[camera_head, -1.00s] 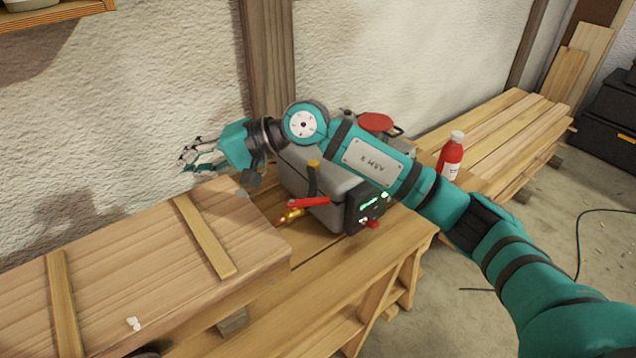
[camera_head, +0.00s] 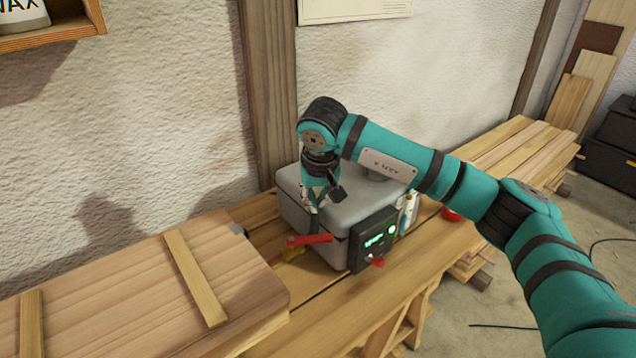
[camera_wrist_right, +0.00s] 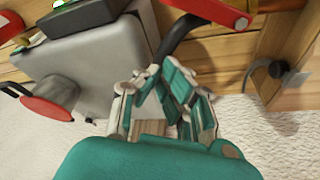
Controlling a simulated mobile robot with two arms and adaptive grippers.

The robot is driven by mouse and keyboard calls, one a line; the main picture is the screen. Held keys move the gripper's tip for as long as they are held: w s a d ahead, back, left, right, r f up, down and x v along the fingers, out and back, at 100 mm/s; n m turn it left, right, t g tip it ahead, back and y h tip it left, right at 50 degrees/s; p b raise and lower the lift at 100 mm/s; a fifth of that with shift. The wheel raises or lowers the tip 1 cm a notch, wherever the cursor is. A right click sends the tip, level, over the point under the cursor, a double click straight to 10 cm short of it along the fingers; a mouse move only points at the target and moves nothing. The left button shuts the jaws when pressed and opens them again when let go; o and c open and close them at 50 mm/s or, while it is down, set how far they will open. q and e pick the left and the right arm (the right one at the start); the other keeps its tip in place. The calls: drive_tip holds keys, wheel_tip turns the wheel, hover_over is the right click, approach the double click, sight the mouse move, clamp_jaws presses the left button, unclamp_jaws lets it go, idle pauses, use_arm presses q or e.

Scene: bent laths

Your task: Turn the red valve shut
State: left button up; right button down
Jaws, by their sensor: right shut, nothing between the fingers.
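The red valve lever (camera_head: 308,240) sits on a brass valve at the near left side of a grey machine (camera_head: 335,215), above the bench. In the right wrist view the red lever (camera_wrist_right: 212,8) shows at the top edge. My right gripper (camera_head: 314,207) points down beside the machine's left end, just above and behind the lever. Its fingers (camera_wrist_right: 157,74) are closed together and empty. The fingertips appear close to the black hose (camera_wrist_right: 178,36) that rises near the valve; I cannot tell whether they touch it. My left gripper is not in view.
The machine has a dark panel (camera_head: 373,241) with green lights and a red knob. A wooden box (camera_head: 120,285) with battens fills the bench's left. A red bottle (camera_head: 451,214) is mostly hidden behind my right arm. The wall stands close behind; stacked boards lie at right.

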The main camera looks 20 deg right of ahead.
sight(310, 240)
use_arm(q)
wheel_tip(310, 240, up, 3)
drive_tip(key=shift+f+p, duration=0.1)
drive_tip(key=shift+p, duration=1.1)
use_arm(e)
drive_tip(key=s+f, duration=0.3)
drive_tip(key=shift+a, duration=0.25)
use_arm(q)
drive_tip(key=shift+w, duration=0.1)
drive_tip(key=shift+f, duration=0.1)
